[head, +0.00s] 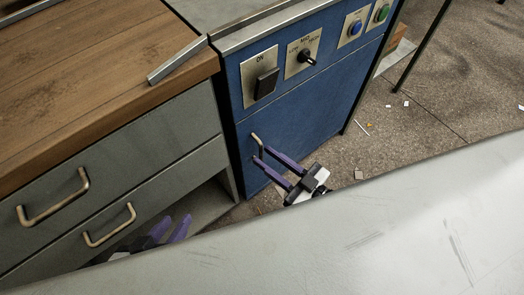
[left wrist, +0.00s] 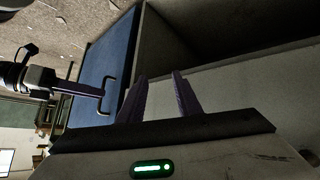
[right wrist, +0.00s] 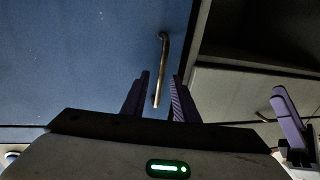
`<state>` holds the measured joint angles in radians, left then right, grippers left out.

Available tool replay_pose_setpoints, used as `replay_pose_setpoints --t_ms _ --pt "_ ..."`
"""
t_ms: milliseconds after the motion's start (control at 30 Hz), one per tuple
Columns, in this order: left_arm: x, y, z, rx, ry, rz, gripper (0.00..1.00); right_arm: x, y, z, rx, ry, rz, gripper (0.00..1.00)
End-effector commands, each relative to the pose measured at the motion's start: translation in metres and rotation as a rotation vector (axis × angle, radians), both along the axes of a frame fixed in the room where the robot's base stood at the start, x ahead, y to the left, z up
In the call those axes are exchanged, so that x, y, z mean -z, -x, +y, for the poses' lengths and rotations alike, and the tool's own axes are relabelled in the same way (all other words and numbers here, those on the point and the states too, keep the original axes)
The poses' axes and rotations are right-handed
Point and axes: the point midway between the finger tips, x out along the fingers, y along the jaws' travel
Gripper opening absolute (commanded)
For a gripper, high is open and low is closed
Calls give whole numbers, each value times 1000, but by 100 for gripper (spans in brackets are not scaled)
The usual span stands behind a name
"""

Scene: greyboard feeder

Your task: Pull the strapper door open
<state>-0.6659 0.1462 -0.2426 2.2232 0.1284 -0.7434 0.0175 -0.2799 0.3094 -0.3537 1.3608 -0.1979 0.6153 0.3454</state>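The strapper door (head: 295,115) is the blue front panel below the switches; it looks closed. Its bar handle (head: 257,144) is near the door's left edge. My right gripper (head: 262,156) is open at the handle. In the right wrist view the handle (right wrist: 162,65) reaches down between the two purple fingers, with a visible gap on each side. My left gripper (head: 172,226) is low in front of the drawers, partly hidden by the pale surface. In the left wrist view its fingers (left wrist: 160,84) are apart with nothing between them.
A wooden-topped cabinet (head: 95,85) with grey drawers and handles (head: 110,225) stands left of the blue strapper. A large pale surface (head: 400,230) fills the foreground. The speckled floor (head: 450,75) at the right is mostly clear, with small scraps.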

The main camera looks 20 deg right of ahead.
Motion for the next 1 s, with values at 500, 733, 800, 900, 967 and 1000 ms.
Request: replay_pose_setpoints --t_ms 500,733,800,900,967,1000 --pt "1 0 -1 5 0 7 31 0 -3 4 3 0 0 9" --pt "1 0 -1 4 1 5 31 0 -3 4 2 0 0 0" --pt "1 0 -1 5 0 4 31 0 -2 4 2 0 0 0" --pt "1 0 -1 5 0 4 31 0 -2 4 2 0 0 0" --pt "1 0 -1 5 0 3 31 0 -2 4 2 1 1 0" --pt "1 0 -1 5 0 3 31 0 -2 4 2 1 1 0"
